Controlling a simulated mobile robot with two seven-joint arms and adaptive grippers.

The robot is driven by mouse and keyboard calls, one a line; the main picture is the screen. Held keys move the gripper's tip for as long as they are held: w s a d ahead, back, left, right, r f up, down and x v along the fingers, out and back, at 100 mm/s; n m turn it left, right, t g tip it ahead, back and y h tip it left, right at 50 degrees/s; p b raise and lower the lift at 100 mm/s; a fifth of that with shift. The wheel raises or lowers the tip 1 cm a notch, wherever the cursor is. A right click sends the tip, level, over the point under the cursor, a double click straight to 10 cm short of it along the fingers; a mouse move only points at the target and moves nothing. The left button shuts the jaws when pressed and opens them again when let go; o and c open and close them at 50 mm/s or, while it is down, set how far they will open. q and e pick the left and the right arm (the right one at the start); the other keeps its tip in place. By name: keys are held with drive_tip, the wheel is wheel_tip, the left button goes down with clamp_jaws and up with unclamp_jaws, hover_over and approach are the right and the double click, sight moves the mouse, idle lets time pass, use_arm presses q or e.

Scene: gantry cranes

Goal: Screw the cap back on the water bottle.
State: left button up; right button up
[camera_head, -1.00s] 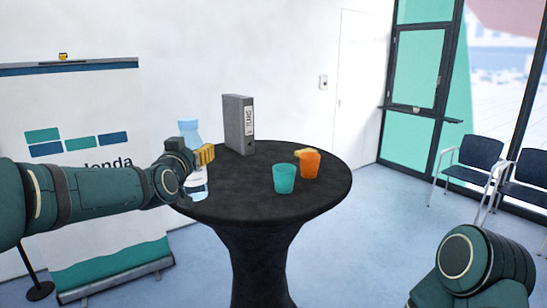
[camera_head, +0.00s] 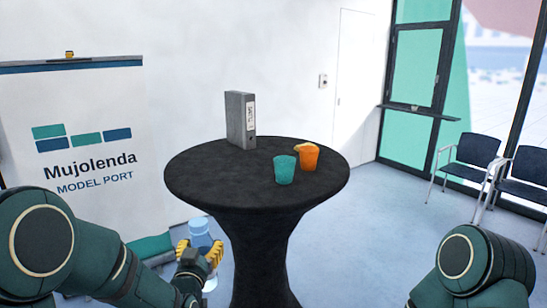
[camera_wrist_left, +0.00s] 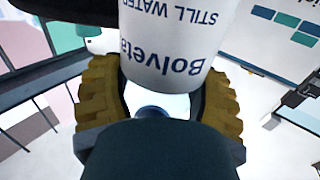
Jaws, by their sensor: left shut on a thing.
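The clear blue water bottle (camera_head: 200,230) is held in my left gripper (camera_head: 199,252), in front of the table's left side and lower than its top. The yellow finger pads close on it from both sides. In the left wrist view, the bottle's white label (camera_wrist_left: 172,50) reads "Bolveta STILL WATER" upside down, between the finger pads. I cannot make out the cap in any view, nor whether the bottle's mouth is covered. My right gripper is out of view; only part of that arm shows at the lower right.
A banner (camera_head: 85,160) stands at left; chairs (camera_head: 470,160) stand at right.

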use_arm(q)
drive_tip(key=shift+s+f, duration=0.95)
drive_tip(key=shift+f, duration=0.3)
drive_tip(key=shift+s+f, duration=0.1)
drive_tip(key=shift+s, duration=0.15)
drive_tip(key=s+d+f+m+g+h, duration=0.2)
drive_tip(key=s+d+f+m+h, duration=0.2)
drive_tip(key=d+f, duration=0.3)
drive_tip(key=s+d+f+m+g+h, duration=0.2)
drive_tip(key=s+d+f+m+h, duration=0.2)
drive_tip(key=d+f+h, duration=0.3)
drive_tip(key=shift+s+f+h, duration=0.3)
drive_tip(key=shift+s+f, duration=0.05)
drive_tip(key=shift+f, duration=0.3)
